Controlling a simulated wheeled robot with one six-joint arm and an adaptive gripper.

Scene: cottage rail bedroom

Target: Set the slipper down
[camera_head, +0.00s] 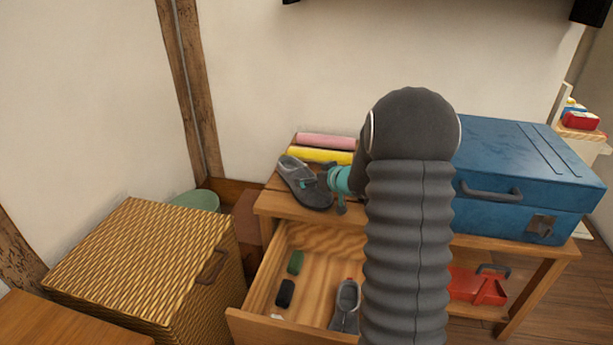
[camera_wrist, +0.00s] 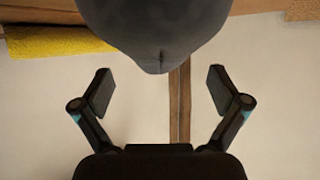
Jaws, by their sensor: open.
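A dark grey slipper (camera_head: 303,183) lies on the left end of the wooden table's top (camera_head: 268,205). In the wrist view the slipper's rounded dark end (camera_wrist: 155,30) fills the top middle, in front of the fingers. My gripper (camera_head: 327,183), with teal parts, is at the slipper's right side in the head view, partly hidden by my arm. In the wrist view my gripper (camera_wrist: 160,74) has its two fingers wide apart, with visible gaps to the slipper. A second grey slipper (camera_head: 345,304) lies in the open drawer (camera_head: 262,322).
Pink (camera_head: 326,141) and yellow (camera_head: 320,156) rolls lie behind the slipper. A blue case (camera_head: 530,180) covers the table's right part. The drawer also holds a green (camera_head: 296,262) and a black item (camera_head: 285,293). A wicker chest (camera_head: 150,255) stands left; a red box (camera_head: 480,287) sits below.

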